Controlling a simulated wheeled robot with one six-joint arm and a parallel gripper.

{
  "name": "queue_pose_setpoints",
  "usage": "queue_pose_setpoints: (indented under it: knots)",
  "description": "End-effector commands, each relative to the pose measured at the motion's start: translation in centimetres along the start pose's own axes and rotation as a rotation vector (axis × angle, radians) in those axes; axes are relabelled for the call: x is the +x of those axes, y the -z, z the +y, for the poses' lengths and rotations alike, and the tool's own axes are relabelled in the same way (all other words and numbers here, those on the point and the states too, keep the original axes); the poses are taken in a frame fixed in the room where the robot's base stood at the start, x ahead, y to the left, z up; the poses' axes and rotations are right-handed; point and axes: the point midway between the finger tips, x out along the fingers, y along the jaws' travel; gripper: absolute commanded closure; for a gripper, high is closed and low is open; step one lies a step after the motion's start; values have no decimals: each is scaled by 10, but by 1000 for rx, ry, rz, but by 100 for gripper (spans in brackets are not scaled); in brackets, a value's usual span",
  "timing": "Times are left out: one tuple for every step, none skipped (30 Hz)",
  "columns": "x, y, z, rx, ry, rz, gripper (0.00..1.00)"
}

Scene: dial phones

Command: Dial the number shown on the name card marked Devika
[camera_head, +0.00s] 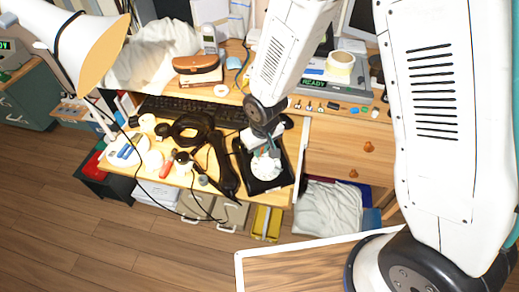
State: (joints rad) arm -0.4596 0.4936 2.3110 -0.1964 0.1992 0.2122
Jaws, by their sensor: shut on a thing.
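A black phone (249,177) with a round white dial (266,166) sits near the front edge of the pulled-out desk shelf. A black handset (222,165) lies on the shelf just left of the phone, off its body. My gripper (267,150) points down over the upper part of the dial. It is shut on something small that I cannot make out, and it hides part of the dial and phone. Whether it touches the dial is too small to tell. No card marked Devika can be read in this view.
A white lamp (80,45) leans in at upper left. A dark keyboard (185,108) and a coiled black cord (190,130) lie behind the handset. A brown case (198,68) stands further back. Drawers (345,155) are at right, and open wooden floor (130,240) lies in front.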

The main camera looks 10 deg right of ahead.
Motion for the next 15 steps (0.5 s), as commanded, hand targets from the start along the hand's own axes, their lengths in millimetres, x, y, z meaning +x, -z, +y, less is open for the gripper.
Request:
queue_pose_setpoints:
  knots:
    - [0,0,0,0,0,0,100]
    - [0,0,0,0,0,0,100]
    - [0,0,0,0,0,0,100]
    - [0,0,0,0,0,0,100]
    - [0,0,0,0,0,0,100]
    - [0,0,1,0,0,0,100]
    - [0,0,2,1,0,0,100]
    - [0,0,3,1,0,0,100]
    - [0,0,5,2,0,0,100]
    - [0,-1,7,2,0,0,100]
    - [0,-1,8,2,0,0,100]
    - [0,-1,10,2,0,0,100]
    - [0,-1,11,2,0,0,100]
    - [0,-1,12,2,0,0,100]
    - [-1,-1,12,2,0,0,100]
